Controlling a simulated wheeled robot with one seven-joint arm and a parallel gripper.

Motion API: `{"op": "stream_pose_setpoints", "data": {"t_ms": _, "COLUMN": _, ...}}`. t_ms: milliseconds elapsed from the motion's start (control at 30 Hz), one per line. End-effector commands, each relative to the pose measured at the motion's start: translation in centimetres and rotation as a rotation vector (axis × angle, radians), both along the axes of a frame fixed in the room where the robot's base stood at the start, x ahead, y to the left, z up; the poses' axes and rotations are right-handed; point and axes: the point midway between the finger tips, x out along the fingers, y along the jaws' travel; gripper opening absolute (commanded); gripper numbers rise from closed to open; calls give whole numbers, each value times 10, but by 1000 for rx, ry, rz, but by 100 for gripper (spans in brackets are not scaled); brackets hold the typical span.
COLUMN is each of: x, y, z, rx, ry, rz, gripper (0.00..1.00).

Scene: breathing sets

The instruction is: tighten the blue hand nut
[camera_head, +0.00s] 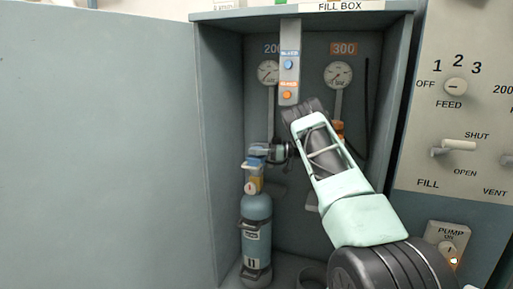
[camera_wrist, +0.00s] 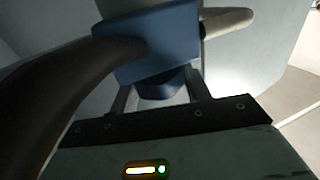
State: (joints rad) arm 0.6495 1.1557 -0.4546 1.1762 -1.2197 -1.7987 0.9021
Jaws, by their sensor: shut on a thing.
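In the wrist view, my gripper (camera_wrist: 160,92) has one finger on each side of a small blue piece, the blue hand nut (camera_wrist: 161,82), and is shut on it. The nut sits against a larger blue block (camera_wrist: 160,45), with a dark hose (camera_wrist: 75,75) from the left and a pale stub (camera_wrist: 228,22) at right. In the head view, my gripper (camera_head: 268,151) is at the top of a blue cylinder (camera_head: 256,215) standing upright in the fill box. The nut is mostly hidden there by my gripper, so its thread and seating cannot be seen.
The fill box (camera_head: 226,100) is open, its large door (camera_head: 95,140) swung left. A control panel (camera_head: 455,120) with knobs stands at right, close to my arm.

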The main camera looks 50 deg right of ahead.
Motion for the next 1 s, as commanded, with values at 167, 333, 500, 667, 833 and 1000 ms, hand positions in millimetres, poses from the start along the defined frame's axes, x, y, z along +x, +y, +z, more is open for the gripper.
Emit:
{"op": "stream_pose_setpoints", "data": {"t_ms": 167, "x": 0, "y": 0, "z": -1, "rx": -1, "ry": 1, "rz": 96, "gripper": 25}}
{"op": "stream_pose_setpoints", "data": {"t_ms": 333, "x": 0, "y": -1, "z": -1, "rx": -1, "ry": 1, "rz": 153, "gripper": 25}}
{"op": "stream_pose_setpoints", "data": {"t_ms": 500, "x": 0, "y": 0, "z": -1, "rx": 2, "ry": 0, "rz": 184, "gripper": 25}}
{"op": "stream_pose_setpoints", "data": {"t_ms": 667, "x": 0, "y": 0, "z": -1, "rx": 2, "ry": 0, "rz": 192, "gripper": 25}}
{"op": "stream_pose_setpoints", "data": {"t_ms": 833, "x": 0, "y": 0, "z": -1, "rx": 2, "ry": 0, "rz": 193, "gripper": 25}}
{"op": "stream_pose_setpoints", "data": {"t_ms": 1000, "x": 0, "y": 0, "z": -1, "rx": 2, "ry": 0, "rz": 192, "gripper": 56}}
